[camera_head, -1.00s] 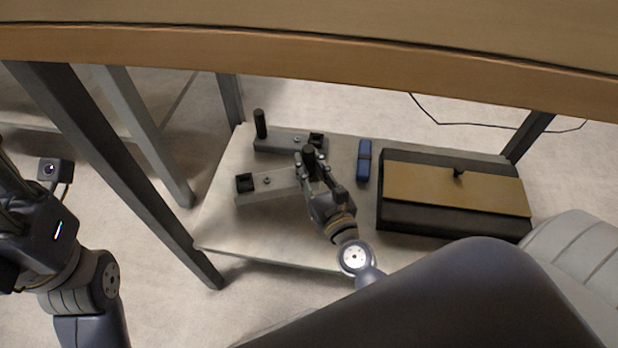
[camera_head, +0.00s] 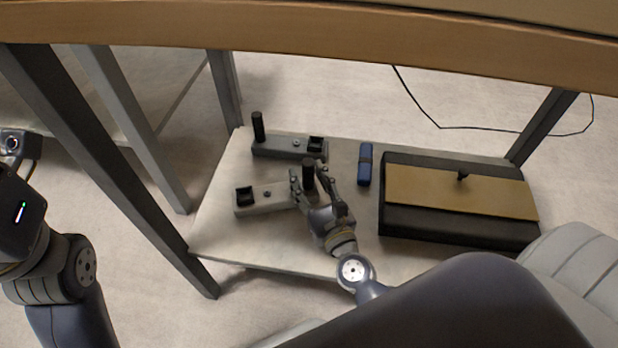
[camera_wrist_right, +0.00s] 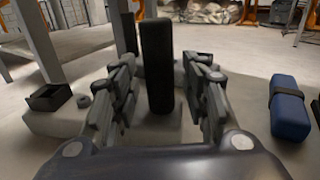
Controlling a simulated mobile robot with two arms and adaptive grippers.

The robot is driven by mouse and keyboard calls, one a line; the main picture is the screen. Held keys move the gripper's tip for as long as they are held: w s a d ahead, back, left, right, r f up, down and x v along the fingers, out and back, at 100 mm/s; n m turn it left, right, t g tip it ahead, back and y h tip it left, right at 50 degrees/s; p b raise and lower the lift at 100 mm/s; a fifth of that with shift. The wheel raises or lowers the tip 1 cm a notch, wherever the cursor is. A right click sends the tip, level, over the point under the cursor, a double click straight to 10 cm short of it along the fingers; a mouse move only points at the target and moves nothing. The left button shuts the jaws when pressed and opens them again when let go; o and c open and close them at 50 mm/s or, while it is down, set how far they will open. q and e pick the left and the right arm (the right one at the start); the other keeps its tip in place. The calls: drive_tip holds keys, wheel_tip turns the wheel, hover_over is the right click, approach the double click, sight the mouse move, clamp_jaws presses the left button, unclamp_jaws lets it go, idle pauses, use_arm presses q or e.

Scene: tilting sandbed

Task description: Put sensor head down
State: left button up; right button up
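The sensor head appears to be the near grey bar (camera_head: 270,196) with a black square socket (camera_head: 244,196) at its left end and an upright black post (camera_head: 308,174) at its right end. It lies on the lower shelf (camera_head: 225,235). My right gripper (camera_head: 308,181) is around the post with its fingers spread. In the right wrist view the black post (camera_wrist_right: 157,65) stands between the fingers with gaps on both sides. My left arm is at the left edge of the head view; its fingers are not visible.
A similar grey bar (camera_head: 280,146) with a post and socket lies behind. A blue case (camera_head: 365,165) and a black box with a tan lid (camera_head: 450,190) are to the right. Shelf legs (camera_head: 110,170) and the tabletop edge (camera_head: 300,50) surround the space.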

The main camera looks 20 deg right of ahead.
drive_tip(key=shift+r, duration=0.15)
drive_tip(key=s, duration=1.2)
drive_tip(key=shift+a, duration=0.25)
